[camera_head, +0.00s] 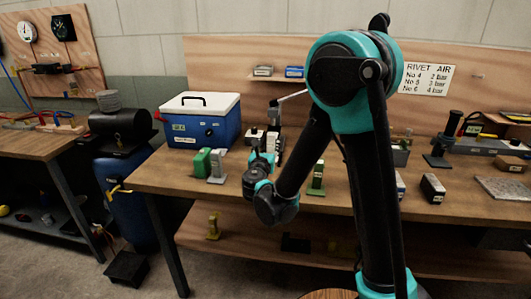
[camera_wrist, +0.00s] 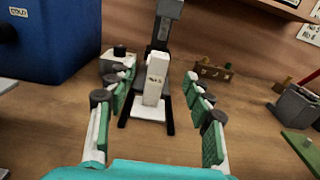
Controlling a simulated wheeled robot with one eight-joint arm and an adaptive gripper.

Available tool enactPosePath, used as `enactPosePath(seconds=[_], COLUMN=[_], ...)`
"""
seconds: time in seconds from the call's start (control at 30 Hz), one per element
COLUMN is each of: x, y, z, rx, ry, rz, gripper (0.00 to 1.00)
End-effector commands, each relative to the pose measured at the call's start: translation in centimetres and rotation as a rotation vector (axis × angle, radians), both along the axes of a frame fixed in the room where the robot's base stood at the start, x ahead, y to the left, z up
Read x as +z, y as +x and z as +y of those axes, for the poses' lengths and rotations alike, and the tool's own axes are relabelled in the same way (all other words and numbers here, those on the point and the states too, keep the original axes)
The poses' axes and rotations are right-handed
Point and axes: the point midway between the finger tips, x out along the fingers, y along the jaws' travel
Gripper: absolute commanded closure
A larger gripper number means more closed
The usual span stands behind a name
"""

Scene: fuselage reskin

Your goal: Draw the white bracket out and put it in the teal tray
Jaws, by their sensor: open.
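A white upright block with dark lettering on its face, apparently the white bracket (camera_wrist: 154,87), stands ahead in the wrist view. It rests on or in front of a black and white base at the foot of a grey tool. My gripper (camera_wrist: 158,97) is open, with its green-padded fingers on either side of the line to the block; I cannot tell whether the fingertips reach it. In the head view my gripper (camera_head: 262,163) is low over the bench and hides the block. I cannot make out a teal tray in either view.
The grey tool (camera_wrist: 167,25) rises behind the block. A blue cooler (camera_head: 200,125) stands on the bench (camera_head: 165,178) at left. Green and pale blocks (camera_head: 209,164) stand before it. A green stand (camera_head: 316,180) is right of my gripper. A plywood board backs the bench.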

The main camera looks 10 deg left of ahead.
Motion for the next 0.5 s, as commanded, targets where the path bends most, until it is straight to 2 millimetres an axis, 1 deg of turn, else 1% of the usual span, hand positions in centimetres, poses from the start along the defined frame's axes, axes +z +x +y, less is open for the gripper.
enactPosePath(seconds=[0.03,0.3,0.5], x=[0.0,0.0,0.0], y=[1.1,5.8,8.3], z=[-0.2,-0.3,-0.3], rx=[-0.004,-0.003,-0.001], ry=[0.000,0.000,0.000], rz=[0.000,0.000,0.000], gripper=[0.48,0.48,0.48])
